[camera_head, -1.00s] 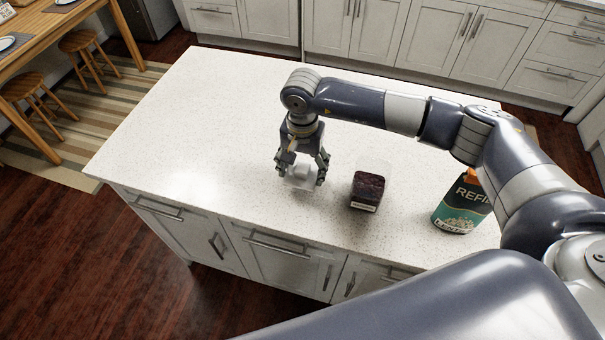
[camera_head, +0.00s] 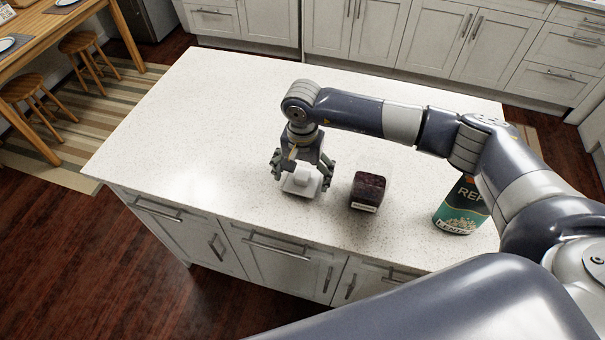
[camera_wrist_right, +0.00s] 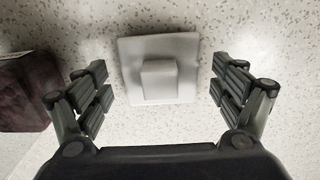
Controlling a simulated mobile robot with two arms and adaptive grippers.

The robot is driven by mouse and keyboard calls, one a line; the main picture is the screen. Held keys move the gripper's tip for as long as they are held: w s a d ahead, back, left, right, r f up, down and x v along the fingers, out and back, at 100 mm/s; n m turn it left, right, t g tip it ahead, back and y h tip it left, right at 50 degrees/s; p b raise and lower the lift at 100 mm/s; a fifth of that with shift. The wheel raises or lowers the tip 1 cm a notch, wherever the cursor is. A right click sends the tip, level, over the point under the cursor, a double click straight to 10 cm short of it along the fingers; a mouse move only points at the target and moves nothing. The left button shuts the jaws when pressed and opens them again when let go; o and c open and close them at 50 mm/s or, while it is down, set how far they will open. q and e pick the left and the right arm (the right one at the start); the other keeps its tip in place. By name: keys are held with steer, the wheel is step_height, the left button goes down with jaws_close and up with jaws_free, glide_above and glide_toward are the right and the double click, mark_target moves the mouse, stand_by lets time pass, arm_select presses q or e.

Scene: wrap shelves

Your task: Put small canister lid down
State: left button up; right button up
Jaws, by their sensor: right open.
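The small canister lid (camera_head: 301,184) is a white square plate with a raised square knob. It lies flat on the speckled white island counter, knob up. In the right wrist view the lid (camera_wrist_right: 158,68) is between the spread fingers and touches neither. My right gripper (camera_head: 302,177) is open just above the lid. It also shows open in the right wrist view (camera_wrist_right: 161,92). The small canister (camera_head: 368,190), clear with dark contents and a label, stands just right of the lid, its top apparently uncovered. My left gripper is out of view.
The left and back of the counter (camera_head: 190,130) are clear. The front edge is close to the lid. Stools and a table are far left.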

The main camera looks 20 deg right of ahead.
steer(key=shift+r, duration=0.1)
steer(key=shift+r, duration=0.2)
step_height(320, 180, up, 12)
steer(key=b, duration=0.4)
steer(key=shift+f, duration=0.15)
steer(key=shift+f, duration=0.1)
